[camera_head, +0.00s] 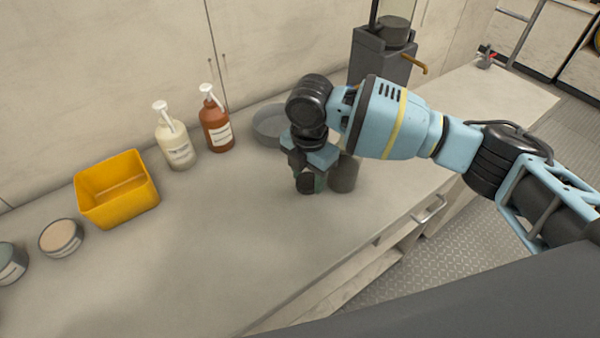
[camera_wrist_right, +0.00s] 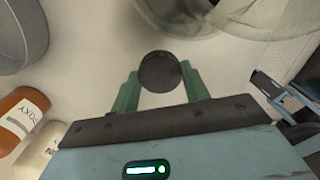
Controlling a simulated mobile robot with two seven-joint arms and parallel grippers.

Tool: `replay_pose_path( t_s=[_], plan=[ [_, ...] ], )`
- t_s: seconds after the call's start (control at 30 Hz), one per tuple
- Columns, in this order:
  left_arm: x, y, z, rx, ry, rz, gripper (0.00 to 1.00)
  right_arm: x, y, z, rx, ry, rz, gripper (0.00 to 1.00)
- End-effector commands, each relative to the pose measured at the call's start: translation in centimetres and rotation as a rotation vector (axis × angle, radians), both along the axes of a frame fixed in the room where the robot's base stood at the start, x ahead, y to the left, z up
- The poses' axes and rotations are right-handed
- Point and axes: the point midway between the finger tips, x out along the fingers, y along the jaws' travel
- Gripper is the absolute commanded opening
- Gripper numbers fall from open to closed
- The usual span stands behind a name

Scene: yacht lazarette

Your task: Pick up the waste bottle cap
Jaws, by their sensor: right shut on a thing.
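The waste bottle cap (camera_wrist_right: 160,71) is a dark round disc, seen between the two green fingers of my right gripper (camera_wrist_right: 158,82) in the right wrist view. The fingers are shut on its sides. In the head view the dark cap (camera_head: 307,183) shows at the fingertips of my right gripper (camera_head: 309,180), low over the counter. I cannot tell whether it touches the counter. A grey, partly see-through bottle or jar (camera_head: 345,174) stands just right of the gripper. My left gripper is not in view.
A grey round dish (camera_head: 268,126) lies behind the gripper. A brown pump bottle (camera_head: 215,122), a cream pump bottle (camera_head: 175,142), a yellow bin (camera_head: 117,190) and a round tin (camera_head: 60,237) stand along the left. A grey machine (camera_head: 378,62) is behind my arm. The front counter (camera_head: 200,260) is clear.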

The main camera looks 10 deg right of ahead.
Motion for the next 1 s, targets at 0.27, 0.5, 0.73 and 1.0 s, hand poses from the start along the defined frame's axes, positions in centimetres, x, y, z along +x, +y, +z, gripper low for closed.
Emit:
replay_pose_path(
  t_s=[0.27, 0.5, 0.73, 1.0],
  plan=[
    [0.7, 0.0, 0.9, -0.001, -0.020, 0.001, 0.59, -4.1, -2.8, 0.6, 0.000, -0.003, 0.000, 0.25],
    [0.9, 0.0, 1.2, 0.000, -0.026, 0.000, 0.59, -7.5, -5.1, 1.0, -0.001, -0.002, -0.001, 0.25],
    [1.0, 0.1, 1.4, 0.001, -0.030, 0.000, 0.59, -9.9, -6.6, 1.2, 0.000, -0.001, 0.000, 0.25],
    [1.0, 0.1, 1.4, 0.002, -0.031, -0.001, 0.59, -11.1, -7.4, 1.3, 0.000, -0.001, -0.001, 0.25]
  ],
)
